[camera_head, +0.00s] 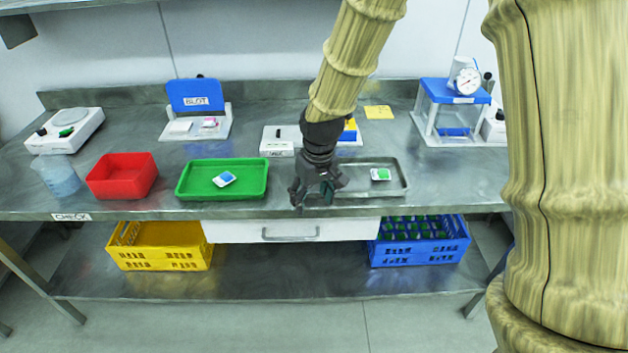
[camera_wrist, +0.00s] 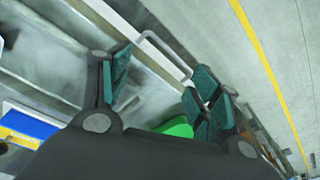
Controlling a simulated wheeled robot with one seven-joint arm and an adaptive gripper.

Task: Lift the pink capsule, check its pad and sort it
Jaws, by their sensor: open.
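A small pink item (camera_head: 209,122), likely the pink capsule, sits on the white base of the blue station marked BLOT (camera_head: 195,95). It is too small to show a pad. My gripper (camera_head: 318,192) hangs over the front left part of the metal tray (camera_head: 397,160), well right of and nearer than the pink item. In the wrist view my gripper (camera_wrist: 160,85) has its teal-padded fingers spread with nothing between them. A green tray (camera_head: 183,187) holds a white item with a blue patch (camera_head: 224,179). A white item with a green patch (camera_head: 380,174) lies in the metal tray.
A red bin (camera_head: 122,178), a clear beaker (camera_head: 58,178) and a white scale (camera_head: 65,131) stand left. A blue-topped press with a gauge (camera_head: 456,95) stands at the back right. Yellow (camera_head: 160,258) and blue (camera_head: 418,254) crates sit below.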

